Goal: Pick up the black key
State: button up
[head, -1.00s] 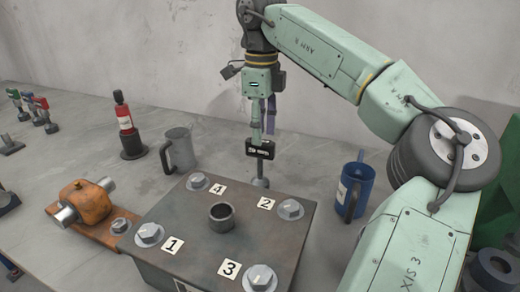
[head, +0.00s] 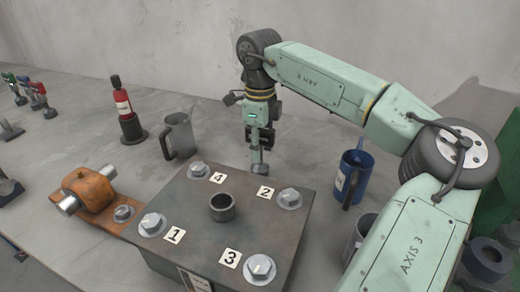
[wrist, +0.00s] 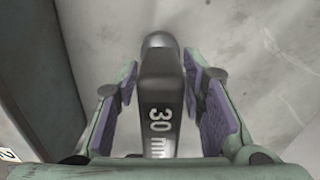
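The black key (wrist: 160,100) stands between my gripper's fingers in the wrist view, with "30 mm" in white on its side and a rounded grey end. In the head view its grey lower end (head: 259,168) shows below the gripper, behind the steel box; the fingers mostly hide the rest. My gripper (head: 261,138) points down around the key.
The steel box (head: 190,213) with numbered bolts and a central socket stands just in front of the key. A grey mug (head: 180,137) is to the left, a blue mug (head: 354,180) to the right. An orange part (head: 88,190) lies at the left.

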jog(key=shift+f, duration=0.4)
jog(key=shift+c, duration=0.2)
grip_shut()
jog(key=shift+r, duration=0.1)
